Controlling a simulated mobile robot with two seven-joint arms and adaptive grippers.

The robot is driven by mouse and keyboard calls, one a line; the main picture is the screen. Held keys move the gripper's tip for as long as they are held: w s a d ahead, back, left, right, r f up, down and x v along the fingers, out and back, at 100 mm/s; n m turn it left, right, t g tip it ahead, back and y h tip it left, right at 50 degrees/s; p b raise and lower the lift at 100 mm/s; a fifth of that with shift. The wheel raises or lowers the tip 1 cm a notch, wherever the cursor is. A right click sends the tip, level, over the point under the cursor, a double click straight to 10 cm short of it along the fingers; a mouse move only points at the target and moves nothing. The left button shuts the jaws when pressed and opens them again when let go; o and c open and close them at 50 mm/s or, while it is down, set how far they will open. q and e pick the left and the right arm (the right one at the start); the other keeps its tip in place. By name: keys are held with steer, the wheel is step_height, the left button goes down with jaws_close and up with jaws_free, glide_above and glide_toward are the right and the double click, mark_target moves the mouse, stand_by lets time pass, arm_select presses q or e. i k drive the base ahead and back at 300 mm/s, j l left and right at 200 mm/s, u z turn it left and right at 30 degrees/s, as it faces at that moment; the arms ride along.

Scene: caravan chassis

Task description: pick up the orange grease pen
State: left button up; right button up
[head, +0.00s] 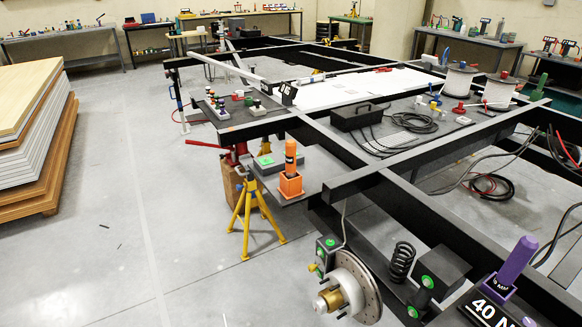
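The orange grease pen (290,152) appears as an upright orange cylinder with a dark band around its middle. It stands in a square orange holder (290,186). The lower end of the pen is hidden in the holder. Neither of my grippers shows in the head view.
A brake disc (357,285) hangs in front. Stacked boards (30,140) stand left; the floor (120,240) between is mostly clear.

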mark_target(290, 144)
steer(key=i+j+z, duration=0.25)
steer(key=i+j, duration=0.55)
steer(key=i+j+z, duration=0.25)
steer(key=i+j, duration=0.65)
steer(key=j, duration=0.1)
